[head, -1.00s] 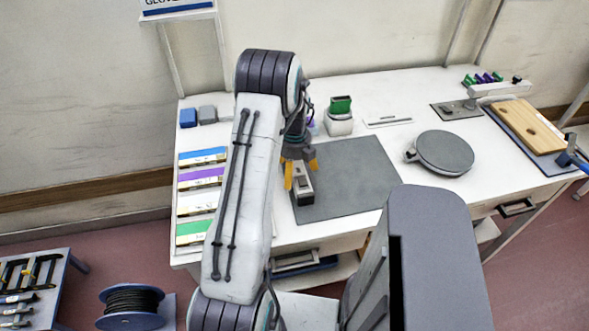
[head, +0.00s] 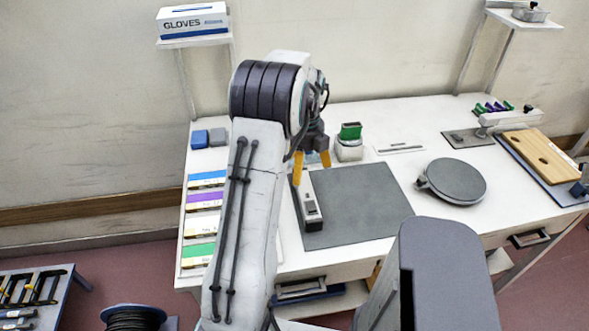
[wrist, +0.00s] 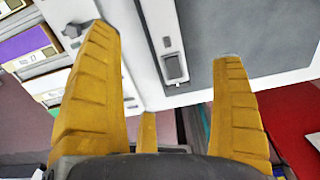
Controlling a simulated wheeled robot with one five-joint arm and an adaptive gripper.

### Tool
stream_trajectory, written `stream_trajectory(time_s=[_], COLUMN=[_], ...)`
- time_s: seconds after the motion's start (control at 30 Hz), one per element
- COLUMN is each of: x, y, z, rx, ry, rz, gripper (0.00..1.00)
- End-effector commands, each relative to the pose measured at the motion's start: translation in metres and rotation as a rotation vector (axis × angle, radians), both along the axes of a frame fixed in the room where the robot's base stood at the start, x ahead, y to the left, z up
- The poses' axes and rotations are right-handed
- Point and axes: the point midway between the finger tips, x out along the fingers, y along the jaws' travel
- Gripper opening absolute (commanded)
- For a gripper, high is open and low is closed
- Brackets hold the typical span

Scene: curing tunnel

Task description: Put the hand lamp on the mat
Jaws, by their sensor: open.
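The hand lamp (head: 312,214), a slim white body with a dark end, lies lengthwise along the left edge of the grey mat (head: 362,200). In the wrist view the lamp (wrist: 173,68) lies between the fingers' outlines, at the left border of the mat (wrist: 255,28). My gripper (head: 312,172), with yellow fingers, is open and empty above the lamp's far part. The fingers (wrist: 163,43) stand wide apart and do not touch the lamp. My wrist and fingers partly hide the lamp's far end in the head view.
Coloured boxes (head: 205,201) line the table's left side. A green-topped white device (head: 349,143) stands behind the mat, and a round grey plate (head: 456,181) lies right of it. A wooden board (head: 540,155) lies at far right. The mat's middle and right are clear.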

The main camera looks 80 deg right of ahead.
Motion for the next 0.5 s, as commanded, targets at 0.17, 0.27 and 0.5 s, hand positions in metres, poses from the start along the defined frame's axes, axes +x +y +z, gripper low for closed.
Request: stream_trajectory(time_s=[0.17, 0.27, 0.5], x=[0.0, 0.004, 0.076], y=[0.0, 0.001, 0.027], z=[0.006, 0.009, 0.04], rx=[-0.002, -0.003, -0.042], ry=[0.0, 0.0, 0.003], rz=[0.0, 0.019, 0.439], gripper=[0.87, 0.87, 0.87])
